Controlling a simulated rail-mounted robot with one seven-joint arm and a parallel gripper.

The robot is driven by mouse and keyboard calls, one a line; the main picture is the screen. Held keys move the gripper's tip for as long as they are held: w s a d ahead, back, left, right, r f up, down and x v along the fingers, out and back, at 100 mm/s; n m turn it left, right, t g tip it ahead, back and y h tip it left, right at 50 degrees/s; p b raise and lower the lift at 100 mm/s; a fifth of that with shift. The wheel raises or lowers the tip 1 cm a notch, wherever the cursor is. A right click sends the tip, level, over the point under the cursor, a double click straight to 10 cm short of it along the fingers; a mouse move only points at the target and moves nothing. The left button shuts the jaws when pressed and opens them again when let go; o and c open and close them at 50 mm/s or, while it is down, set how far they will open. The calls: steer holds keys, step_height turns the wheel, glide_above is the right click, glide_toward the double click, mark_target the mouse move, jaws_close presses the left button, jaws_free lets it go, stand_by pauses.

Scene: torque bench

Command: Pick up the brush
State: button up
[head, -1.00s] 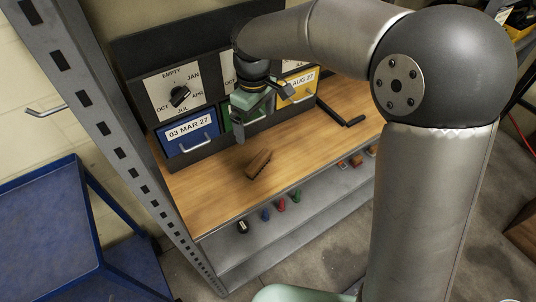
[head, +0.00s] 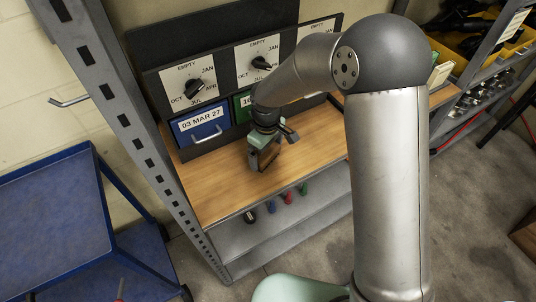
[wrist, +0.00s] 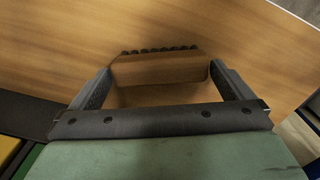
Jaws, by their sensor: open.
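The brush (wrist: 160,68) is a brown wooden block with a row of dark bristles along its far edge. In the wrist view it lies on the wooden bench top between the two fingers of my gripper (wrist: 160,76). The fingers are apart, one on either side of it; I cannot tell whether they touch it. In the head view my gripper (head: 264,160) points down at the bench, and it hides most or all of the brush.
The wooden bench top (head: 215,190) is clear to the left. Behind it stand a blue drawer (head: 203,133), a partly hidden green drawer (head: 242,104) and dials (head: 193,88). A grey post (head: 120,120) and a blue cart (head: 50,220) are left. Small coloured items (head: 287,198) sit on the lower shelf.

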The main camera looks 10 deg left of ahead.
steer(key=shift+f, duration=0.6)
steer(key=c, duration=0.8)
steer(key=shift+r, duration=0.15)
steer(key=shift+r, duration=0.25)
step_height(320, 180, up, 2)
steer(key=shift+r, duration=0.1)
steer(key=s+d+r+b, duration=0.2)
steer(key=s+r, duration=0.8)
steer(key=s, duration=0.4)
steer(key=shift+d, duration=0.25)
